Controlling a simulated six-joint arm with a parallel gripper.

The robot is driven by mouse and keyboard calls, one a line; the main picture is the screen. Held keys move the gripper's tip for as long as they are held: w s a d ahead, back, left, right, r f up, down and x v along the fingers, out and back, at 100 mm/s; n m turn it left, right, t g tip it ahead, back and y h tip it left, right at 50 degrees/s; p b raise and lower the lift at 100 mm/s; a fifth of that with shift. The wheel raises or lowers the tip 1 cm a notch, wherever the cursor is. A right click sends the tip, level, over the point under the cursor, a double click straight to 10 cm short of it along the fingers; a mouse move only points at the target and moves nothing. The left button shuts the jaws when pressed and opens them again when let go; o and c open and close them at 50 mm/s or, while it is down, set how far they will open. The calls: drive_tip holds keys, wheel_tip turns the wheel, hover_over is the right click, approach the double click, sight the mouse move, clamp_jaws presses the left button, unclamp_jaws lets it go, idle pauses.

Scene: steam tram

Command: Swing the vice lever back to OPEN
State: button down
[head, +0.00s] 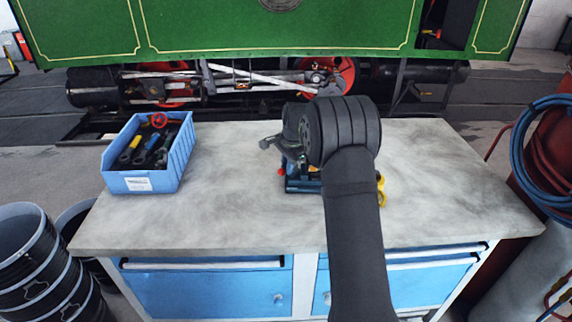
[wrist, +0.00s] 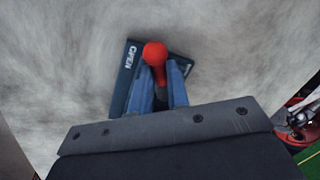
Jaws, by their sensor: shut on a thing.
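The vice lever has a red ball knob (wrist: 155,53), seen close in the wrist view. My gripper (wrist: 161,78) has its two blue fingers on either side of the lever just below the knob, shut on it. A dark plate (wrist: 124,75) beneath carries the word OPEN at its left end; the rest of its marking is hidden by the knob and fingers. In the head view the blue vice (head: 302,186) sits on the bench, mostly hidden behind my arm. A small red spot, likely the knob, shows at its left side.
A blue bin (head: 140,183) of hand tools stands at the left of the grey workbench (head: 235,215). Something yellow (head: 381,190) shows partly behind my arm. The green steam tram (head: 200,28) stands behind. The bench between bin and vice is clear, as is its right side.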

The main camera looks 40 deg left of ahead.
drive_tip(key=shift+d+n, duration=0.3)
drive_tip(key=shift+n, duration=0.7)
drive_tip(key=c, duration=1.4)
unclamp_jaws()
drive_tip(key=shift+r, duration=0.1)
drive_tip(key=d+r, duration=0.1)
drive_tip(key=r, duration=0.4)
drive_tip(key=d+r, duration=0.1)
drive_tip(key=r, duration=0.5)
drive_tip(key=d+r, duration=0.1)
drive_tip(key=r, duration=0.5)
drive_tip(key=shift+d, duration=0.2)
drive_tip(key=a+f, duration=0.1)
drive_tip(key=f, duration=0.4)
drive_tip(key=a+f, duration=0.1)
drive_tip(key=f, duration=0.5)
drive_tip(key=a+f, duration=0.1)
drive_tip(key=f, duration=0.5)
drive_tip(key=shift+a+f, duration=0.1)
drive_tip(key=shift+a, duration=0.1)
